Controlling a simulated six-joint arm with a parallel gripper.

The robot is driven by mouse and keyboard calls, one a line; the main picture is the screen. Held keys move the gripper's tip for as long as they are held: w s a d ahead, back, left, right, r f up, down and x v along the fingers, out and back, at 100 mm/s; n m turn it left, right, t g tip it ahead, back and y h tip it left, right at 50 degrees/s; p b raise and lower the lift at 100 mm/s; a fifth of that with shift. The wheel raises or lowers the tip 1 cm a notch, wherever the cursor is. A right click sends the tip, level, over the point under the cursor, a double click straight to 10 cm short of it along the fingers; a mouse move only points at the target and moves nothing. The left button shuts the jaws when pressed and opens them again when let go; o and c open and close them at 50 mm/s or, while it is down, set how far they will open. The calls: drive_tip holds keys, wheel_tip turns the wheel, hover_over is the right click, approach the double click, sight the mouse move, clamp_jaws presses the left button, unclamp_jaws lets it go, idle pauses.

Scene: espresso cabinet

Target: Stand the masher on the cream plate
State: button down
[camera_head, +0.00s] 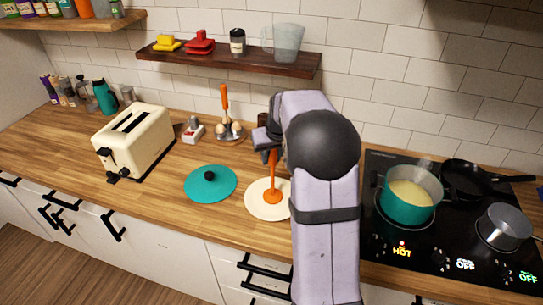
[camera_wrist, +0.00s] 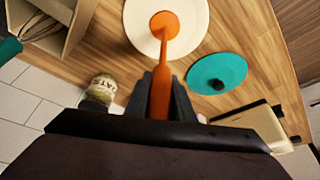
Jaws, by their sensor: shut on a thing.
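The orange masher (camera_head: 273,180) stands about upright over the cream plate (camera_head: 255,205), with its round orange head at the plate's surface. I cannot tell for sure whether the head touches the plate. My gripper (camera_head: 268,147) is shut on the upper part of the masher's handle. In the wrist view the masher (camera_wrist: 162,70) runs from between the fingers of my gripper (camera_wrist: 162,85) to its head over the cream plate (camera_wrist: 140,35). My arm hides the right edge of the plate in the head view.
A teal lid (camera_head: 209,184) lies just left of the plate. A cream toaster (camera_head: 137,140) stands further left. The hob, with a teal pot (camera_head: 408,212) of yellowish liquid, is to the right. A jar (camera_wrist: 100,90) shows near the gripper in the wrist view.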

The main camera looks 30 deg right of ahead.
drive_tip(key=shift+f, duration=0.15)
drive_tip(key=c, duration=1.5)
unclamp_jaws()
drive_tip(key=shift+c, duration=0.2)
drive_tip(key=b+v, duration=0.3)
drive_tip(key=v, duration=0.9)
drive_tip(key=s+a+f+n+g, duration=0.1)
drive_tip(key=s+a+f+g, duration=0.1)
drive_tip(key=s+a+f, duration=0.7)
drive_tip(key=s+a+f+n+g, duration=0.1)
drive_tip(key=s+a+f+g, duration=0.1)
drive_tip(key=s+a+f, duration=0.6)
drive_tip(key=s+f, duration=0.3)
drive_tip(key=s, duration=0.3)
drive_tip(key=shift+s+a+g+y, duration=0.3)
drive_tip(key=shift+s+a+y, duration=0.1)
